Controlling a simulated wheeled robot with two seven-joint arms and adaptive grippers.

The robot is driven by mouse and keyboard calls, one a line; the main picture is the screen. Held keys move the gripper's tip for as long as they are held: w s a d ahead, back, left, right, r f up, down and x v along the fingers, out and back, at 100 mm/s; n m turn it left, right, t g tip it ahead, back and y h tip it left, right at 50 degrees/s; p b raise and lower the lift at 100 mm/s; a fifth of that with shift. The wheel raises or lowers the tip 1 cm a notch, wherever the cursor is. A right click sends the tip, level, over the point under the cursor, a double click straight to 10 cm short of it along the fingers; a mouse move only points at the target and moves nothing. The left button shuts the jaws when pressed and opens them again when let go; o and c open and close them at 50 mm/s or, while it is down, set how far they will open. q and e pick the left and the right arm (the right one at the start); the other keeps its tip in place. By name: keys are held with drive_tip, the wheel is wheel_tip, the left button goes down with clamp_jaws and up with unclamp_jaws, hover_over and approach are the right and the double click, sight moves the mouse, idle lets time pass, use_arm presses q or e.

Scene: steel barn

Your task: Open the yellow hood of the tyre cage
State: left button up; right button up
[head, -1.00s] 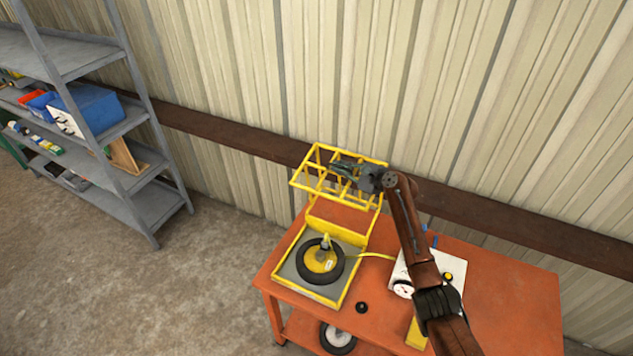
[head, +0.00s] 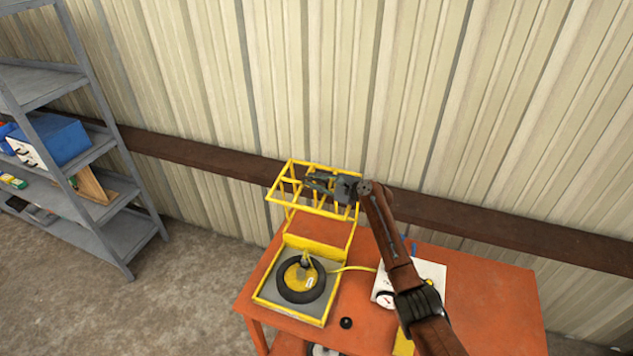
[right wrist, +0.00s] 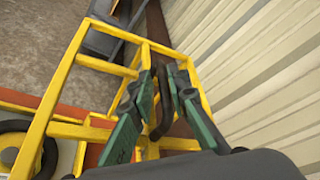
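The yellow barred hood (head: 284,207) of the tyre cage stands raised above the rear of the cage, close to the wall. Its bars also fill much of the right wrist view (right wrist: 44,125). The cage base (head: 265,300) holds a black tyre with a yellow hub (head: 302,280), uncovered from above. My right gripper (head: 312,180) is up among the hood's bars. In the right wrist view its two green-padded fingers (right wrist: 166,90) are apart, with a dark brown curved bar between them. Whether they touch that bar is unclear. My left gripper is in neither view.
The cage stands on an orange table (head: 490,300). To its right lie a white panel with a gauge (head: 433,272), joined to the cage by a yellow hose, and a small black knob (head: 346,323). A grey shelf (head: 125,245) stands at left. The ribbed wall is close behind.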

drive_tip(key=shift+s+d, duration=0.1)
drive_tip(key=v, duration=1.1)
drive_tip(key=shift+s+d+r, duration=0.15)
drive_tip(key=shift+s+d, duration=0.05)
drive_tip(key=shift+d, duration=0.15)
